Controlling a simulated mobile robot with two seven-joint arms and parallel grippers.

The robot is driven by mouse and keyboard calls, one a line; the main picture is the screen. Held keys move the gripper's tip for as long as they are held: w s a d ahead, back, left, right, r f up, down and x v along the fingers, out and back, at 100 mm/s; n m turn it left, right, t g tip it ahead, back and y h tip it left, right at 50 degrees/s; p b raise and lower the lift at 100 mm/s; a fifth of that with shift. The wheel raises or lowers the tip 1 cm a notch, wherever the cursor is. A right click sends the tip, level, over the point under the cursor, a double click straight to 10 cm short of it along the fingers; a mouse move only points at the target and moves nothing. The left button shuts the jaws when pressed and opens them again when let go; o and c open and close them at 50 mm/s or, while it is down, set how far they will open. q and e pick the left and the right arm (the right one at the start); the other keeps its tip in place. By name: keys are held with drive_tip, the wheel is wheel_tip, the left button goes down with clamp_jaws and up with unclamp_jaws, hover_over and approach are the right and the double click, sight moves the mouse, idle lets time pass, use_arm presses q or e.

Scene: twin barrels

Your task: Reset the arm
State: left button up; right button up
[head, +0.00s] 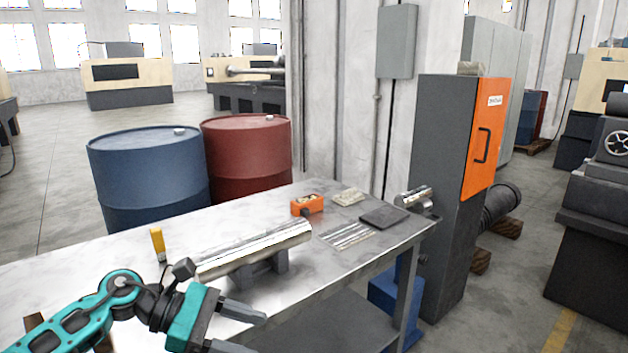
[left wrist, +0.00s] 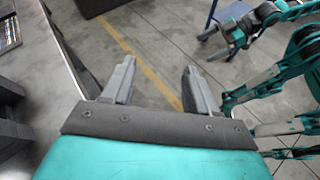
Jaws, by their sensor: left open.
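My left gripper (head: 256,333) is at the bottom of the head view, by the front edge of the workbench. It is open, with nothing between its fingers. In the left wrist view its two grey fingers (left wrist: 158,72) stand apart over the concrete floor, just beside the bench edge. My teal left arm comes in from the lower left of the head view. Teal arm links of mine show at the right of the left wrist view. What looks like my right gripper (left wrist: 214,42) is small there, and its jaw state is unclear.
The metal workbench (head: 90,270) holds a shiny cylinder (head: 255,247) on a dark support, close behind my left gripper. Blue (head: 148,175) and red (head: 246,155) barrels stand behind.

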use_arm(q)
drive_tip(key=s+d+n+t+h, duration=0.2)
drive_tip(key=d+n+t+h, duration=0.25)
drive_tip(key=n, duration=0.45)
drive_tip(key=s+a+f+m+t+y, duration=0.2)
drive_tip(key=s+a+f+m+y, duration=0.1)
drive_tip(key=f+m, duration=0.4)
drive_tip(key=s+a+f+m+t+y, duration=0.1)
drive_tip(key=s+a+f+m+y, duration=0.3)
drive_tip(key=m, duration=0.7)
drive_tip(key=s+a+f+m+t+y, duration=0.2)
drive_tip(key=s+a+f+m+y, duration=0.1)
drive_tip(key=s+f+m+y, duration=0.4)
wheel_tip(320, 180, down, 3)
drive_tip(key=m+y+p, duration=0.1)
drive_tip(key=m, duration=0.1)
drive_tip(key=shift+s+a+f+m+t+y, duration=0.15)
drive_tip(key=shift+a+f+m+t+y, duration=0.05)
drive_tip(key=shift+a+m+t+y, duration=0.2)
